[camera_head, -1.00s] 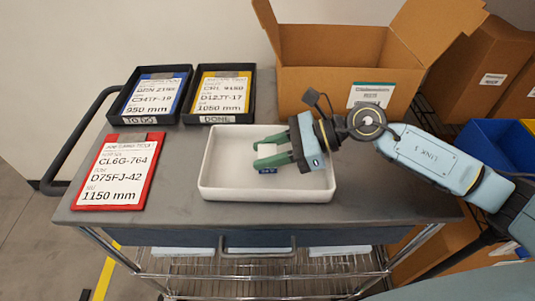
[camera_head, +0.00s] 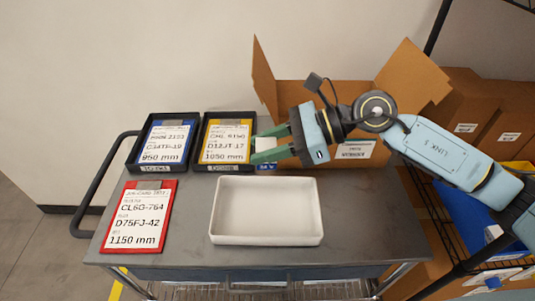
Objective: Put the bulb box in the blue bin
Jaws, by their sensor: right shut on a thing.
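My right gripper (camera_head: 265,146) is shut on a small white and blue box, the bulb box (camera_head: 267,144), between its green fingers. It holds the box up behind the white tray, in front of the big cardboard box; the fingers hide part of it. The blue bin (camera_head: 467,207) stands at the far right, lower than the cart top and partly hidden behind my right arm. My left gripper is not in view.
The white tray (camera_head: 266,240) on the grey cart (camera_head: 190,225) is empty. Two black trays with blue (camera_head: 164,142) and yellow (camera_head: 227,140) cards and a red card (camera_head: 138,216) lie at left. An open cardboard box (camera_head: 354,150) stands behind. Brown boxes (camera_head: 470,110) are at right.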

